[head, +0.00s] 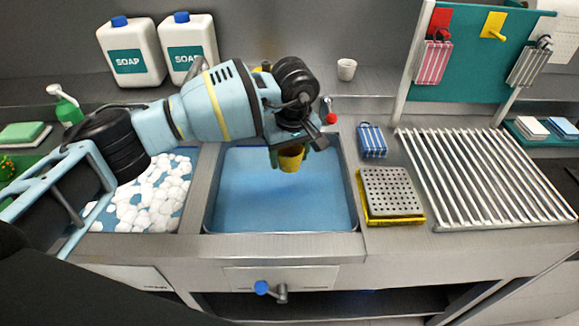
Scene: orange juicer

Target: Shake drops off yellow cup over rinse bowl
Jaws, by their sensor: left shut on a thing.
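The yellow cup (291,160) hangs over the blue-floored rinse bowl (285,205), near its back edge. My left gripper (291,147) is shut on the cup from above. The arm and wrist hide part of the bowl's back rim and part of the cup. I cannot see any drops on the cup at this size. My right gripper does not show in the head view.
Left of the rinse bowl is a basin of white foam (150,200). To the right are a perforated grey block (390,190) on a yellow tray, a blue striped cloth (371,141) and a metal drying rack (485,175). Two soap jugs (130,52) stand behind.

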